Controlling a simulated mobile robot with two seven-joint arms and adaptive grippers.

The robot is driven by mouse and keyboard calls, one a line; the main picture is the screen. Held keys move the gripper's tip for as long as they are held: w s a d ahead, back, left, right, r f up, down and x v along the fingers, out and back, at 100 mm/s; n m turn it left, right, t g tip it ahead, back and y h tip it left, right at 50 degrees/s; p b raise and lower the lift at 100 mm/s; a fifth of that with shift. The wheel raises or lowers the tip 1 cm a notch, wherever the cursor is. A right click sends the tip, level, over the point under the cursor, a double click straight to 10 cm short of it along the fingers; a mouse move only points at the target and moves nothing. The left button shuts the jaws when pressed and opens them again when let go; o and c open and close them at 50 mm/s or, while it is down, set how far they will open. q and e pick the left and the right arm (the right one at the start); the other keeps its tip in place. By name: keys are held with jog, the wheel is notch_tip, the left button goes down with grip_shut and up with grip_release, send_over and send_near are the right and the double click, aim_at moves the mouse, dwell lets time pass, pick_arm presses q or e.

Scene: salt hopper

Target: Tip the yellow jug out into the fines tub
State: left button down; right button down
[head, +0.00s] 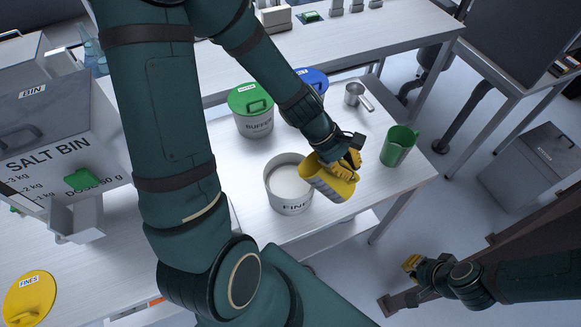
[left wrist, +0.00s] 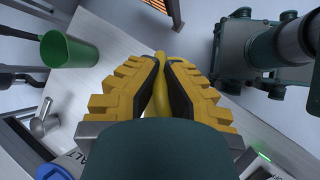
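The yellow jug (head: 333,187) is held at the right rim of the fines tub (head: 290,206), a white round tub marked FINES. The jug looks tilted, its upper left edge overlapping the tub's rim in the head view. The tub's inside looks white; I cannot tell how full it is. My left gripper (head: 348,158) is shut on the jug's handle. In the left wrist view a yellow strip of the jug (left wrist: 161,92) shows between the fingers; the jug's inside is hidden. My right gripper (head: 411,264) is away at lower right, its fingers too small to judge.
A green jug (head: 399,147) stands right of the yellow jug, with a metal scoop (head: 354,95) behind. A green-lidded buffer tub (head: 252,116) and a blue-lidded tub (head: 315,79) stand behind the fines tub. The salt bin (head: 60,130) and a yellow lid (head: 29,299) are at left.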

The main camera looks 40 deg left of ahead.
pick_arm(q)
jog(key=p, duration=0.2)
jog(key=d+y+p, duration=0.1)
jog(key=p, duration=0.1)
jog(key=shift+w+d+g+y, duration=0.15)
jog(key=shift+w+g+y, duration=0.05)
jog(key=shift+g+y, duration=0.1)
jog(key=shift+w+d+f, duration=0.1)
jog(key=shift+d+f, duration=0.1)
jog(key=shift+f, duration=0.35)
jog(key=w+d+f+g+y, duration=0.2)
jog(key=d+f+y, duration=0.4)
jog(key=f, duration=0.5)
jog(key=shift+w+d+y+b, duration=0.15)
jog(key=shift+w+y+b, duration=0.25)
jog(key=shift+w, duration=0.15)
pick_arm(e)
jog(key=shift+w+d+r, duration=0.1)
jog(key=shift+d+r, duration=0.15)
jog(key=shift+r, duration=0.45)
jog(key=shift+w+d+r, duration=0.15)
jog(key=shift+d+r, duration=0.05)
jog(key=shift+r, duration=0.5)
jog(key=shift+w+d+r, duration=0.1)
jog(key=shift+d+r, duration=0.15)
jog(key=shift+r, duration=0.45)
pick_arm(q)
jog(key=shift+f, duration=0.1)
pick_arm(e)
jog(key=shift+f, duration=0.1)
